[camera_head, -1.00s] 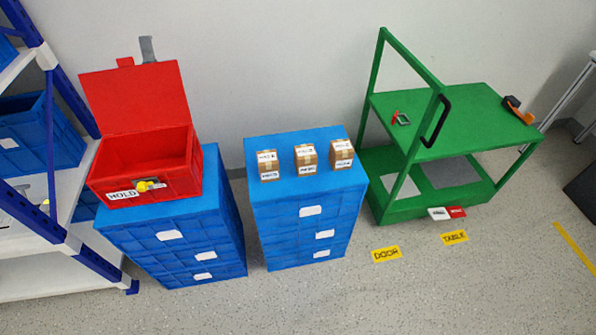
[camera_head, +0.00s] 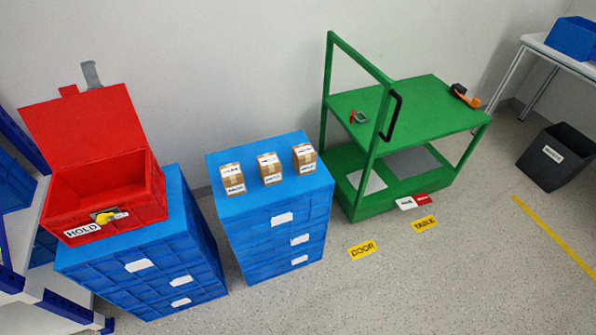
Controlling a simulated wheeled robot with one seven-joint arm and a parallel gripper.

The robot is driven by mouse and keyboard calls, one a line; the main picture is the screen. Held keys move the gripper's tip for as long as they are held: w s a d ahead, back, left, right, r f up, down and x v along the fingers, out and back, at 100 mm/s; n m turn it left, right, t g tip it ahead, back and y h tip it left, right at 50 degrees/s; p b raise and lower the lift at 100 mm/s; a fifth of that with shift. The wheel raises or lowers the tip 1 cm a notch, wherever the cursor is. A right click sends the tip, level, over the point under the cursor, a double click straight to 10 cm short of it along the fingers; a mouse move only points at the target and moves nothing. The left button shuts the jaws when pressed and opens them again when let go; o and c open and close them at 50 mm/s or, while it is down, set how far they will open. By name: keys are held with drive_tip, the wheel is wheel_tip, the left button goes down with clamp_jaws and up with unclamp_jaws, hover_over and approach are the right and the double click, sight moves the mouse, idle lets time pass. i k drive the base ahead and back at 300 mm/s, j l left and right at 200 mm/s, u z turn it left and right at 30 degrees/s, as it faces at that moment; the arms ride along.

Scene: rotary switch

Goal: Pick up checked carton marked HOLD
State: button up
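Three small brown cartons with white labels stand in a row on top of a blue crate stack (camera_head: 272,225): the left carton (camera_head: 232,180), the middle carton (camera_head: 269,169) and the right carton (camera_head: 305,159). Their label print is too small to read, so I cannot tell which one is marked HOLD or checked. An open red box (camera_head: 108,204) with a HOLD label on its front stands on another blue crate stack (camera_head: 140,270) at the left. Its lid is raised and its visible inside looks empty. My gripper is not in view.
A green trolley (camera_head: 420,108) stands right of the cartons, with small items on its top shelf. Yellow DOOR (camera_head: 362,250) and TABLE (camera_head: 424,224) floor labels lie before it. A dark bin (camera_head: 556,158) is at far right, shelving at left. The front floor is clear.

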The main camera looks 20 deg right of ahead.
sight(304, 155)
drive_tip(key=i+l+u, duration=0.25)
drive_tip(key=i, duration=0.2)
drive_tip(key=i+l+u, duration=0.3)
drive_tip(key=i+l, duration=0.15)
